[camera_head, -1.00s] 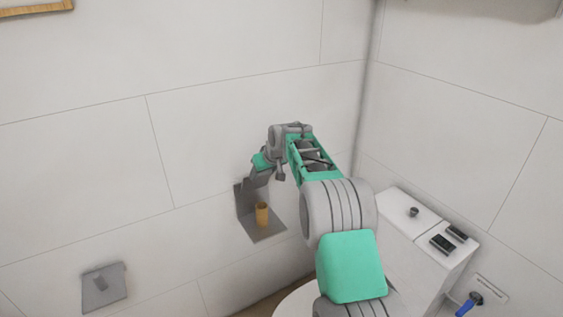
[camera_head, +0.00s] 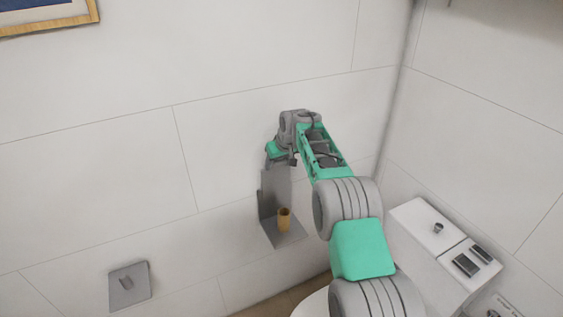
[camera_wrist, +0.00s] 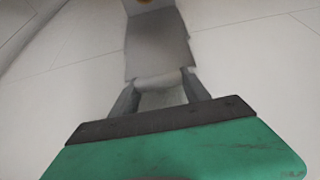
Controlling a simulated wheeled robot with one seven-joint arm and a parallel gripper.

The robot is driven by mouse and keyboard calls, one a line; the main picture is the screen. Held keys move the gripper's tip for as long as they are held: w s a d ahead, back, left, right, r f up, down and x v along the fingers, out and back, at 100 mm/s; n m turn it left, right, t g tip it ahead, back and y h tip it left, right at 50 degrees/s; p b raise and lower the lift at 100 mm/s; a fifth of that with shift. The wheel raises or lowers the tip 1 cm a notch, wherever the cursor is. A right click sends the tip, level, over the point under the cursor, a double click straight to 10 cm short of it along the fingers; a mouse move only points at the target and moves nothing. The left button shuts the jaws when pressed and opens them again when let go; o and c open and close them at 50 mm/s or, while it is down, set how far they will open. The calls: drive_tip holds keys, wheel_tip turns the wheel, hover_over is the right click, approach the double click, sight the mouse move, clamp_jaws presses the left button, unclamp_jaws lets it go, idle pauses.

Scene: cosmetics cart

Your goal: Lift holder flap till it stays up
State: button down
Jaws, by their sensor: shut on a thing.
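The grey holder (camera_head: 289,240) is mounted on the tiled wall, with a tan cardboard tube (camera_head: 284,222) in it. Its flat grey flap (camera_head: 277,188) is raised, standing steeply above the tube. My gripper (camera_head: 270,164) is at the flap's upper edge. In the wrist view the flap (camera_wrist: 157,45) runs away from my gripper (camera_wrist: 159,80), whose two fingers are at its near edge and shut on it. A bit of the tube (camera_wrist: 143,2) shows at the top of that view. The exact contact is blurred in the wrist view.
A white toilet tank (camera_head: 425,222) with a button and small dark items (camera_head: 467,264) on top stands at the right, by the wall corner. A grey wall plate (camera_head: 129,286) is at lower left. A framed picture (camera_head: 45,15) hangs at upper left.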

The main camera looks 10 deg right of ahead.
drive_tip(key=shift+f, duration=0.1)
drive_tip(key=c, duration=0.5)
unclamp_jaws()
drive_tip(key=shift+w, duration=0.1)
drive_tip(key=b+v, duration=0.2)
drive_tip(key=v, duration=0.5)
drive_tip(key=shift+s+r, duration=0.2)
drive_tip(key=shift+r, duration=0.15)
